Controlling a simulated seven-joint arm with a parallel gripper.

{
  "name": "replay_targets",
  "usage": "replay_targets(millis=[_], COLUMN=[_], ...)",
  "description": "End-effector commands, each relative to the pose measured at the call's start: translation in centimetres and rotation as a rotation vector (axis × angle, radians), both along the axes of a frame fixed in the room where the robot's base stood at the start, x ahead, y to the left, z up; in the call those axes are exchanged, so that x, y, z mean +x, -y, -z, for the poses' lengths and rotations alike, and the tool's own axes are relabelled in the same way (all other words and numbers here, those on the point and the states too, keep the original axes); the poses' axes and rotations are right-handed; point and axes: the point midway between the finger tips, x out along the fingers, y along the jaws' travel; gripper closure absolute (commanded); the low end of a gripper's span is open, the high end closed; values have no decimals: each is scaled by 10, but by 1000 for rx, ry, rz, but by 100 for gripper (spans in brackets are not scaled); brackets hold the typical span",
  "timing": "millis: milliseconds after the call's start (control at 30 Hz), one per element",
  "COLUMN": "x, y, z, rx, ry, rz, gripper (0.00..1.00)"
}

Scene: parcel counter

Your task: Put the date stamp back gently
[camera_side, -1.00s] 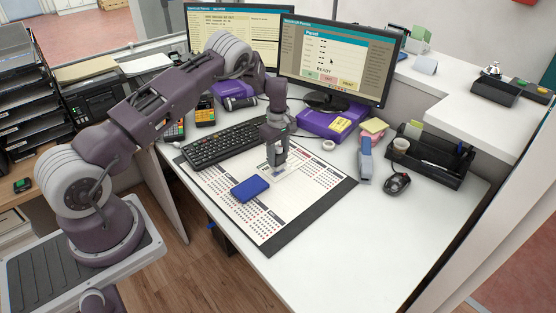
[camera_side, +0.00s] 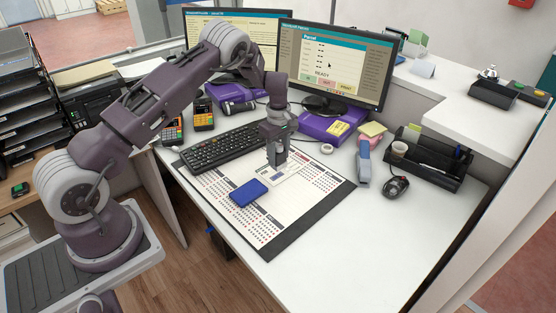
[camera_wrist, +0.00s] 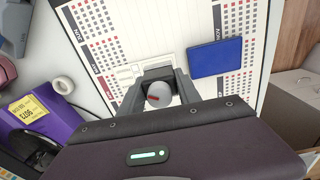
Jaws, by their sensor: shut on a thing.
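My gripper (camera_side: 276,160) is over the desk mat (camera_side: 290,240), pointing down, with its fingers closed around the date stamp. In the wrist view the stamp (camera_wrist: 159,94) shows its rounded grey top with a red mark between the two fingers; my gripper (camera_wrist: 160,85) covers its sides. In the side view the stamp is mostly hidden by the fingers. It looks to be just above a white printed card (camera_side: 284,174) on the mat; I cannot tell whether it touches it. A flat blue pad (camera_side: 248,193) lies on the mat to the left and nearer the camera.
The keyboard (camera_side: 225,147) is behind the mat to the left. A tape roll (camera_side: 327,148), a grey-blue upright tool (camera_side: 364,165), a mouse (camera_side: 396,187) and a black organiser (camera_side: 430,158) stand to the right. The desk front right (camera_side: 390,245) is clear.

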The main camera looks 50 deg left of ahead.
Motion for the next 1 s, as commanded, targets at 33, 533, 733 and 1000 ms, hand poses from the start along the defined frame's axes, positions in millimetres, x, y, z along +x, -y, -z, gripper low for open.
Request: replay_targets(millis=[33, 533, 733, 1000], x=[-6, -49, -48, -48], y=[16, 86, 86, 86], z=[1, 22, 39, 50], rx=[-5, 1, 1, 1], ry=[-1, -4, -2, -2], rz=[4, 21, 21, 21], gripper=[100, 100, 100, 100])
